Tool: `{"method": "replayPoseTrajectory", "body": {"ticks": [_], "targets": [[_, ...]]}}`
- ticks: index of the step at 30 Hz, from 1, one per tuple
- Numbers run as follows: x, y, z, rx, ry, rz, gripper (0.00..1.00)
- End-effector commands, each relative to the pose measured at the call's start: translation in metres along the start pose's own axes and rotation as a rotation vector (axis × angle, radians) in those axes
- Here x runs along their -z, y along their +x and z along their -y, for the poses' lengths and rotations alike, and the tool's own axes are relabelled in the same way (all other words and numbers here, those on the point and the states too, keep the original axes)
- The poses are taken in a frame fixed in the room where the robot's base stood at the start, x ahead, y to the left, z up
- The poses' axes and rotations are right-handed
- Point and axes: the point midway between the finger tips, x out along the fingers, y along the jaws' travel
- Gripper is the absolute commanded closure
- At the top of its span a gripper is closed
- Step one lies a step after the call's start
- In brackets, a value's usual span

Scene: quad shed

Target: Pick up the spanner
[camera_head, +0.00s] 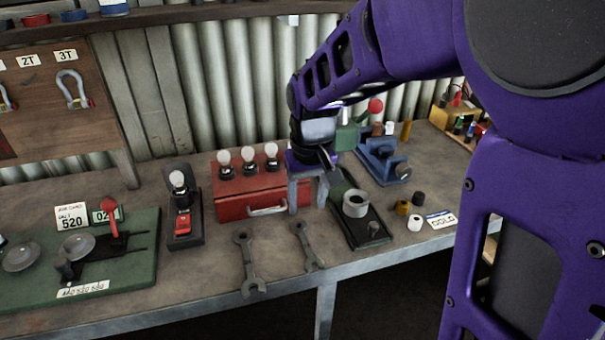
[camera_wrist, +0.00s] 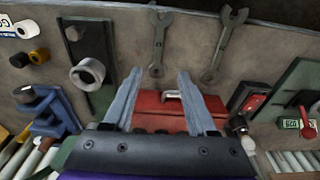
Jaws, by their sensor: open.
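Two grey spanners lie flat and apart on the bench top near its front edge. The left spanner (camera_head: 249,262) is the larger in the head view; it shows at the right in the wrist view (camera_wrist: 226,44). The right spanner (camera_head: 309,246) is at the top centre of the wrist view (camera_wrist: 158,45). My gripper (camera_head: 307,207) is open and empty, pointing down by the right end of the red box, behind the right spanner. In the wrist view its fingertips (camera_wrist: 159,72) are apart, with the right spanner beyond them.
The red box (camera_head: 233,204) with a handle and several bulb-like knobs stands behind the spanners. A black plate with a white roll (camera_head: 356,204) is to the right. A black stand with a red switch (camera_head: 183,223) and a green board (camera_head: 135,285) are left. Bare bench surrounds the spanners.

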Motion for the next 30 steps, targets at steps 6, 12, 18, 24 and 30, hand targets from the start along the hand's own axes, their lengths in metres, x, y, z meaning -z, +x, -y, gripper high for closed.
{"method": "replayPoseTrajectory", "body": {"ticks": [6,12,18,24,30], "targets": [[-0.001,0.049,0.000,-0.001,-0.001,0.004,0.43],[0.000,0.072,0.000,0.000,0.000,0.000,0.43],[-0.002,0.087,-0.002,0.000,0.000,0.001,0.43],[-0.003,0.118,-0.003,0.000,-0.001,0.000,0.43],[-0.002,0.127,-0.003,0.000,-0.001,-0.003,0.43]]}}
